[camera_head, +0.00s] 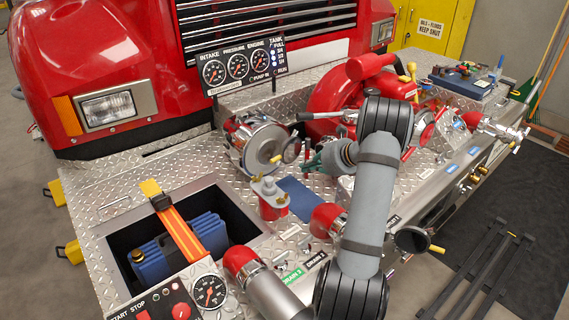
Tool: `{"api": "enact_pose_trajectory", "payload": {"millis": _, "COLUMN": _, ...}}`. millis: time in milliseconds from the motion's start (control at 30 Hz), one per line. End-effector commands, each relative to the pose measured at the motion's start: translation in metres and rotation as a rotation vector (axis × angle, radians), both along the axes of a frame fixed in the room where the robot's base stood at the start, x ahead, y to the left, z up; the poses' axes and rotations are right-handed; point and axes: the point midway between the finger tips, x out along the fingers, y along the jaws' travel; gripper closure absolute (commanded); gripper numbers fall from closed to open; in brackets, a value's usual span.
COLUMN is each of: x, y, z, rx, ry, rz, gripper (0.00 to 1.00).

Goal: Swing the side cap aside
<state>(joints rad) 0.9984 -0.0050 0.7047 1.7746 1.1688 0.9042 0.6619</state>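A large round silver cap (265,145) faces the left end of the red pump (335,97). It is the likeliest side cap, though I cannot tell for sure. Its face looks closed over the fitting, and a small yellow piece sits at its lower right. My gripper (306,158) is small and dark here, at the end of my grey wrist. It is just right of the cap, near its rim. I cannot tell whether they touch or whether the fingers are apart. My arm hides part of the pump and the deck behind it.
A gauge panel (238,65) stands behind the cap. A red-based valve fitting (270,198) is just in front. An open bay (118,243) with a blue can and orange strap lies front left. Red-capped outlets (240,260) and a yellow-handled black disc (412,240) line the front.

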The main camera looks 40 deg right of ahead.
Motion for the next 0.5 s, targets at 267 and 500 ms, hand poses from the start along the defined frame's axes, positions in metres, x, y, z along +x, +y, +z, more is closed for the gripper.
{"api": "enact_pose_trajectory", "payload": {"millis": 267, "x": 0.044, "y": 0.007, "z": -0.036, "rx": 0.002, "ry": 0.003, "rz": 0.003, "gripper": 1.00}}
{"api": "enact_pose_trajectory", "payload": {"millis": 500, "x": 0.081, "y": 0.010, "z": -0.043, "rx": -0.001, "ry": 0.001, "rz": 0.003, "gripper": 1.00}}
